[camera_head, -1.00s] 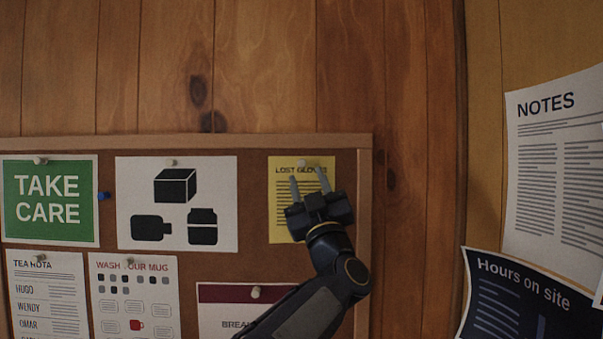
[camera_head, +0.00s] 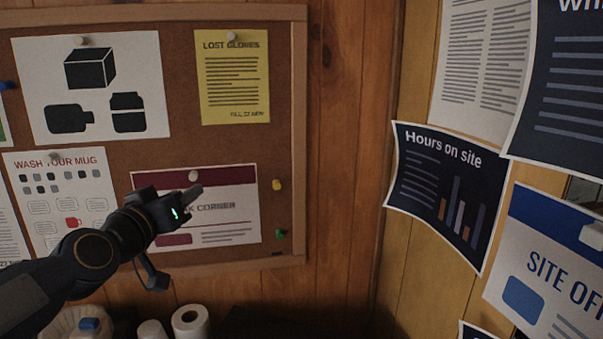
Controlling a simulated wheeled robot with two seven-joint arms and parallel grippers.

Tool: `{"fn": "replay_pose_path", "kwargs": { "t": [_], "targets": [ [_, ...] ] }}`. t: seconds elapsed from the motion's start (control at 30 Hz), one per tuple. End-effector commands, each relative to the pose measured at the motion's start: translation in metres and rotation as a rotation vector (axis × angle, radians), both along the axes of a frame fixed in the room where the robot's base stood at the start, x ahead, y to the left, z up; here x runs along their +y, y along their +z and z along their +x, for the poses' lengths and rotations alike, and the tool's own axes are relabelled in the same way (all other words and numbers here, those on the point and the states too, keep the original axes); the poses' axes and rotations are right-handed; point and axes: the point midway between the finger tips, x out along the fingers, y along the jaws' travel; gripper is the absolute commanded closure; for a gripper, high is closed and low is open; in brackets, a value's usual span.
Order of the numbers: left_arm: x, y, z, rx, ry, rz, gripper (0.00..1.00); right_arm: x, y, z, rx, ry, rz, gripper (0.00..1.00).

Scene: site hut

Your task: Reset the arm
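My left gripper (camera_head: 192,193) is in front of the lower part of the corkboard, over the break corner poster (camera_head: 235,225), and hides part of that poster's title. My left arm comes in from the lower left. I see the gripper from its side, with one finger showing and pointing right. A small green light shows on its body. Nothing shows held at its tip, and I cannot tell whether the fingers are apart. My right gripper is not in view.
The corkboard (camera_head: 287,130) holds a yellow lost gloves notice (camera_head: 233,80), a wash your mug sheet (camera_head: 62,190) and pins. Paper rolls (camera_head: 191,323) stand below. On the right wall hang an hours on site poster (camera_head: 430,190) and other sheets.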

Motion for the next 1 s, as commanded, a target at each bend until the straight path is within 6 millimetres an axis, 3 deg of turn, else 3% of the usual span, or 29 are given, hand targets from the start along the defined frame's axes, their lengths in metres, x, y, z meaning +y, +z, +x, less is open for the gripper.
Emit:
{"fn": "replay_pose_path", "kwargs": {
  "t": [0.03, 0.1, 0.3, 0.5, 0.6, 0.7, 1.0],
  "targets": [
    [0.005, -0.027, -0.026, 0.087, -0.035, -0.003, 0.61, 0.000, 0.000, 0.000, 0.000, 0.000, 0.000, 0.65],
    [0.004, -0.063, -0.060, 0.209, -0.084, -0.006, 0.61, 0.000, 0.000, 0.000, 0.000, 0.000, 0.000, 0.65],
    [-0.002, -0.163, -0.160, 0.555, -0.159, 0.000, 0.61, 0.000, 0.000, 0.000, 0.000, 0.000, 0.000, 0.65],
    [-0.007, -0.240, -0.247, 0.846, -0.159, 0.009, 0.61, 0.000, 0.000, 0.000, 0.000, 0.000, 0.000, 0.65],
    [-0.009, -0.263, -0.274, 0.940, -0.150, 0.011, 0.61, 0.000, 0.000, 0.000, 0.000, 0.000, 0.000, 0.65],
    [-0.009, -0.274, -0.289, 0.990, -0.142, 0.014, 0.61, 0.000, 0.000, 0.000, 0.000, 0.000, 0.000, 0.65],
    [-0.010, -0.278, -0.293, 1.007, -0.142, 0.014, 0.61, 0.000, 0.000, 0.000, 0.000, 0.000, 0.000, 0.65]
  ]
}}
